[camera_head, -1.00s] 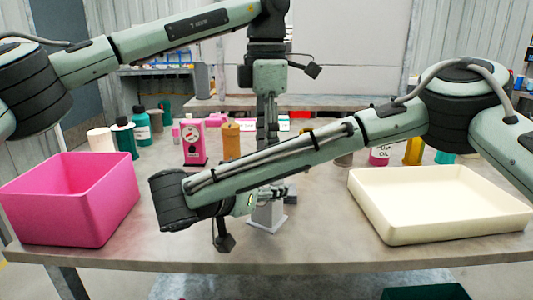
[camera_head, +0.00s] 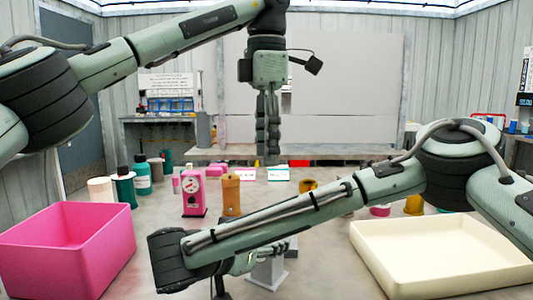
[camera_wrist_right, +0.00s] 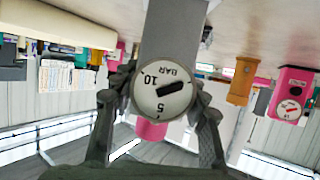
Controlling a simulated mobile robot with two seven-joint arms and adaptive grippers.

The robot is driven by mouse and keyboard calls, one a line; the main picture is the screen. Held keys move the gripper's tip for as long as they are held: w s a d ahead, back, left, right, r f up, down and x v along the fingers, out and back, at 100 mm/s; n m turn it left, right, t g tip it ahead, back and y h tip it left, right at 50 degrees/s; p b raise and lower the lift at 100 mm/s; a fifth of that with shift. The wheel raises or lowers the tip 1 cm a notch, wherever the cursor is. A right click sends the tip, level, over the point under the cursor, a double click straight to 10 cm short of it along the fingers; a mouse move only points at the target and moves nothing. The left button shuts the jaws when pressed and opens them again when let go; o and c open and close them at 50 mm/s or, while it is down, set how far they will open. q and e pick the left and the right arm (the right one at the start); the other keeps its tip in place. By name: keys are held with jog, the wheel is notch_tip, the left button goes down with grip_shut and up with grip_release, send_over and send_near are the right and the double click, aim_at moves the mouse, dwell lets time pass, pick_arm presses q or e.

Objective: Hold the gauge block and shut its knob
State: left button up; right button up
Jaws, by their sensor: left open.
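A grey gauge block (camera_head: 268,272) stands upright on the table, partly hidden behind my right forearm in the head view. In the right wrist view the block (camera_wrist_right: 172,30) carries a white dial marked BAR, 5 and 10, with a black bar-shaped piece across its middle. My right gripper (camera_wrist_right: 165,92) has one finger on each side of the block, close against it beside the dial. The right gripper is mostly hidden in the head view. My left gripper (camera_head: 267,153) hangs pointing down, empty and open, above and beyond the block. A separate shut-off knob cannot be made out.
A pink bin (camera_head: 70,255) stands at the left and a cream tray (camera_head: 440,258) at the right. A pink gauge unit (camera_head: 193,192), an orange cylinder (camera_head: 231,195) and several bottles stand farther back. My right forearm crosses the space before the block.

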jog(key=o, duration=0.5)
jog(key=shift+o, duration=0.2)
